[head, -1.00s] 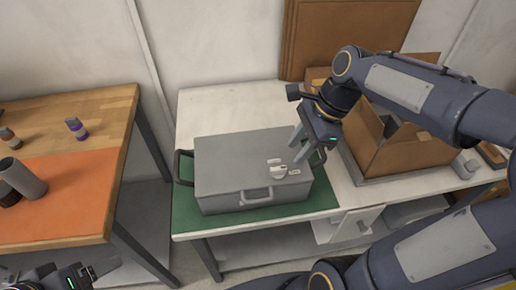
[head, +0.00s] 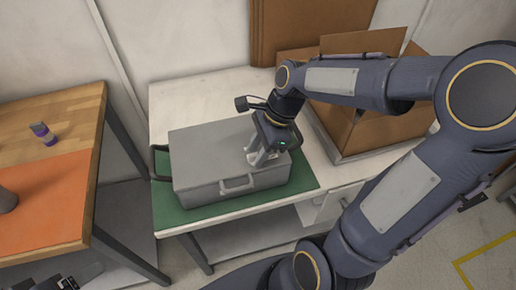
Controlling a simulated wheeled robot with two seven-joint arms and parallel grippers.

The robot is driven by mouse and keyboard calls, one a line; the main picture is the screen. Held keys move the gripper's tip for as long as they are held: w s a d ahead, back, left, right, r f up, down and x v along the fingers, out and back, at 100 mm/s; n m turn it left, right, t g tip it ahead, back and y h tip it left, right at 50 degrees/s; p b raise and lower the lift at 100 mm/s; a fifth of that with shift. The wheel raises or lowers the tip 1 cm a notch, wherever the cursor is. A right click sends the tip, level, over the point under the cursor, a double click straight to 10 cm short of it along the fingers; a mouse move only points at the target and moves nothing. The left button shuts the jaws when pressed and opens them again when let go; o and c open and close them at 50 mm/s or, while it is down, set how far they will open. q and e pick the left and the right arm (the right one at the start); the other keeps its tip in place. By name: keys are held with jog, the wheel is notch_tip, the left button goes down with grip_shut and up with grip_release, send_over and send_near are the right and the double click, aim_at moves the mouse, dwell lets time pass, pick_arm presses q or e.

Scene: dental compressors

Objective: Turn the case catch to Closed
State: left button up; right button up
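The grey case (head: 205,158) lies shut on a green mat (head: 200,215) on the white-topped bench, its front handle (head: 237,184) facing me. The case catch (head: 256,158) is a small light part with labels near the right end of the lid, mostly hidden by my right gripper. My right gripper (head: 264,156) points down with its fingers at the catch. I cannot tell whether they are closed on it, nor which way the catch is turned. My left gripper (head: 62,284) is only partly in view at the bottom left, away from the case.
An open cardboard box (head: 350,125) stands on the bench right of the case, behind my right arm. On the left, a wooden table (head: 60,110) with an orange mat (head: 50,195) holds a small purple-banded item (head: 42,133). A gap separates table and bench.

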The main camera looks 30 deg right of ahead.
grip_shut()
jog(key=n+p, duration=0.1)
jog(key=n+g+p, duration=0.1)
jog(key=n, duration=0.1)
jog(key=shift+w+r, duration=0.1)
jog(key=shift+r, duration=0.1)
jog(key=n+g+p, duration=0.2)
jog(key=n+p, duration=0.1)
jog(key=n, duration=0.1)
jog(key=shift+w, duration=0.15)
jog(key=n+p, duration=0.1)
jog(key=n, duration=0.2)
jog(key=n+g+h+p, duration=0.1)
jog(key=n, duration=0.2)
jog(key=shift+w+a+f+h, duration=0.1)
jog(key=shift+a+h, duration=0.05)
jog(key=shift+h, duration=0.15)
jog(key=n, duration=0.2)
jog(key=n+g+h+p, duration=0.1)
jog(key=n, duration=0.1)
jog(key=shift+a+n+h, duration=0.1)
jog(key=shift+n+h, duration=0.2)
jog(key=shift+n, duration=0.1)
grip_release()
jog(key=shift+f, duration=0.1)
